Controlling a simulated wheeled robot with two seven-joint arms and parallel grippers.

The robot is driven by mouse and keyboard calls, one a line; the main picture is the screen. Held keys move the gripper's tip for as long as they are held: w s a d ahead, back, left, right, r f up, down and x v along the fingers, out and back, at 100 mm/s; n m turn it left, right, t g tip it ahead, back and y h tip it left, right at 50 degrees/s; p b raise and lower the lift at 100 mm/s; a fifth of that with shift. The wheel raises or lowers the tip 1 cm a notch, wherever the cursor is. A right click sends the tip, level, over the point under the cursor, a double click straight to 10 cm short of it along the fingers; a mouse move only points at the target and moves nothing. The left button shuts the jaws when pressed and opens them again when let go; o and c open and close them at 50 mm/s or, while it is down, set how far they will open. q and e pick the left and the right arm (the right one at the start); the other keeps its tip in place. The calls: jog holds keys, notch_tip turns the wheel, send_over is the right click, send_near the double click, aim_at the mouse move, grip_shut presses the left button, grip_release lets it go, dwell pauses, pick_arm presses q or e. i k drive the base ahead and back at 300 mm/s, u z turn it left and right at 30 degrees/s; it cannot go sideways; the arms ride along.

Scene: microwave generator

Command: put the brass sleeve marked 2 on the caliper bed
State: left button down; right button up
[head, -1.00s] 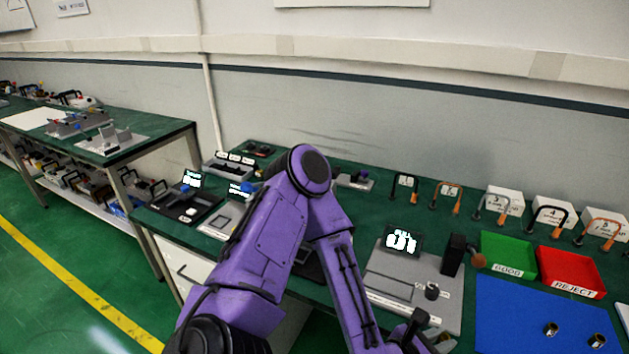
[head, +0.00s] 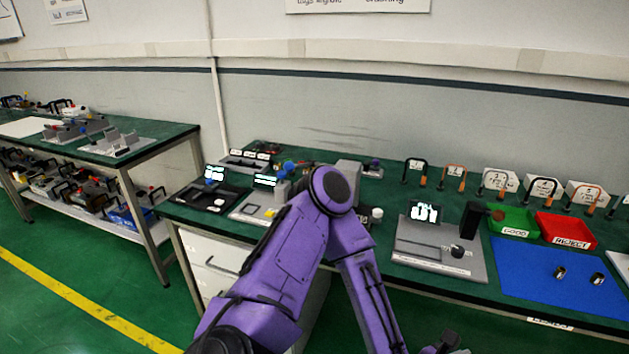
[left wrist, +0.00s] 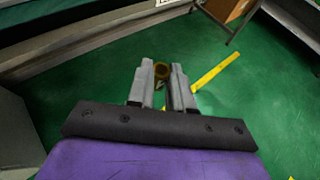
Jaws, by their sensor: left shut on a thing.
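My left gripper (left wrist: 161,84) is shut on a brass sleeve (left wrist: 161,70), whose round end shows between the fingertips in the left wrist view. No number is readable on it. Below the held sleeve is green floor. In the head view the left gripper (head: 447,344) is at the bottom edge, low in front of the bench, mostly cut off. Two more small sleeves stand on the blue mat, one at left (head: 560,272) and one at right (head: 598,278); their marks are unreadable. I cannot tell which bench instrument is the caliper bed. My right gripper is not in view.
A grey instrument plate (head: 440,262) with a lit display stands at bench centre. Green (head: 514,222) and red (head: 566,232) bins stand behind the blue mat (head: 530,285). Smaller instruments (head: 205,195) are at the bench's left end, partly behind my arm.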

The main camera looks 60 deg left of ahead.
aim_at(193, 194)
jog(key=z, duration=1.65)
jog(key=k, duration=2.75)
jog(key=u, duration=2.2)
